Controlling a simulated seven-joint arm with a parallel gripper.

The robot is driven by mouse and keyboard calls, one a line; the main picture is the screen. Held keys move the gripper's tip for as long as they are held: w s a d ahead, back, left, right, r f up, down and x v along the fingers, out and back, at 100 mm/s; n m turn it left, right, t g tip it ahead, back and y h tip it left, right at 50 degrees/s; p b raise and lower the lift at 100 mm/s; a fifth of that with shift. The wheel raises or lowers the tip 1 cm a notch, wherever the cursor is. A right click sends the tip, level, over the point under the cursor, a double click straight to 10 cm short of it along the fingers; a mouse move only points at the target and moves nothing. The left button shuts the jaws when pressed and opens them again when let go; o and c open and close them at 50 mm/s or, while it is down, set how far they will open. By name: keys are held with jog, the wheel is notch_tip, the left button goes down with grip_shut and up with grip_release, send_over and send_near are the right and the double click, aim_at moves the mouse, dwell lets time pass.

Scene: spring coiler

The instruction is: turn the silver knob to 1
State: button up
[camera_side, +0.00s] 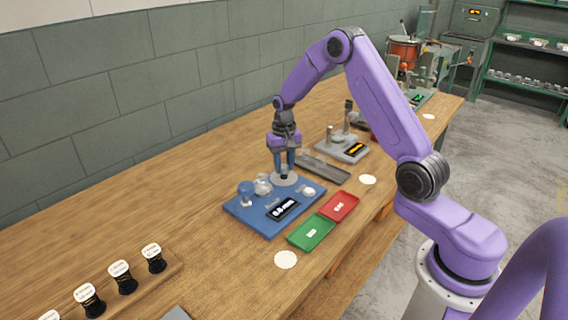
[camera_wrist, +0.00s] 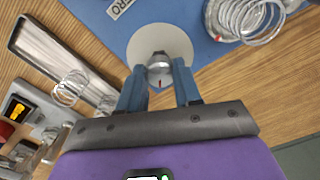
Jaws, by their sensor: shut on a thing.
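The silver knob (camera_wrist: 159,64) sits in the middle of a pale round dial (camera_wrist: 148,40) on a blue base plate (camera_side: 243,216). A small red mark shows at the knob's lower edge in the wrist view. No dial numbers are readable. My gripper (camera_wrist: 159,72) has one blue finger on each side of the knob and is shut on it. In the side view my gripper (camera_side: 284,170) points straight down over the dial (camera_side: 287,181), and the fingers hide most of the knob.
The blue plate also carries a blue cylinder (camera_side: 245,194), a coiled spring (camera_wrist: 250,15) and a black display (camera_side: 284,208). Green (camera_side: 312,232) and red (camera_side: 339,206) trays lie in front. A grey channel tray (camera_side: 325,168) and a grey device (camera_side: 345,148) stand to the right.

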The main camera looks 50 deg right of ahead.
aim_at(284, 166)
jog(key=shift+m, duration=0.6)
jog(key=o, duration=1)
jog(key=shift+o, duration=0.2)
jog(key=shift+r, duration=0.1)
notch_tip(284, 166, up, 17)
jog(key=shift+r, duration=0.15)
